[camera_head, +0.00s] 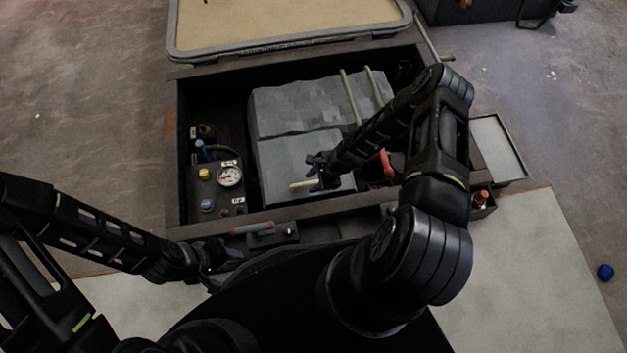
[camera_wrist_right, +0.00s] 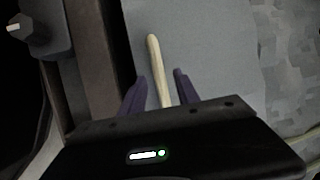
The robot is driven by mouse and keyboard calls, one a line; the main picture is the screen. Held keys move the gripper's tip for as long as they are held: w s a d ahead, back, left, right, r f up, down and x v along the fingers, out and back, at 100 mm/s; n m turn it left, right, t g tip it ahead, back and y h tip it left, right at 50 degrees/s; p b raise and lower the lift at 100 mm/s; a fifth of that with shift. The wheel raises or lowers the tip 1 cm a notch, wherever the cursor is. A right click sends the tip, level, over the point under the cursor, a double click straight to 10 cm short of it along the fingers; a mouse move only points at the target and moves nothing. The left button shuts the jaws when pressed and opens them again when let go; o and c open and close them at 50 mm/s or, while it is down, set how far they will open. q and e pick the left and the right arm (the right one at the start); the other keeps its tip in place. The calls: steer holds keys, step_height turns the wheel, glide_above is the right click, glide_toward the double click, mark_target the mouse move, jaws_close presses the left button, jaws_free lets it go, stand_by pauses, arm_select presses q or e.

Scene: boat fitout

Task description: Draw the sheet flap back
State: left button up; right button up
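A grey sheet (camera_head: 300,105) covers the block in the open dark box. Its near flap (camera_head: 290,160) lies flat over the front part, with a pale rod (camera_head: 302,185) near its front edge. My right gripper (camera_head: 318,172) is over the flap at the rod. In the right wrist view, the rod (camera_wrist_right: 153,50) runs between the two fingers (camera_wrist_right: 160,80) over the smooth grey flap (camera_wrist_right: 210,45). The fingers stand apart, with a gap visible beside the rod. My left gripper (camera_head: 215,262) is low by the box's front wall, its fingers too dark to read.
Left in the box (camera_head: 172,150) is a panel with a gauge (camera_head: 230,175) and knobs. A red handle (camera_head: 387,163) stands right of the flap. A grey-handled latch (camera_head: 255,228) is on the front wall.

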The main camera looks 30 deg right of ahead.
steer(key=shift+c, duration=0.4)
jaws_close()
stand_by(0.9)
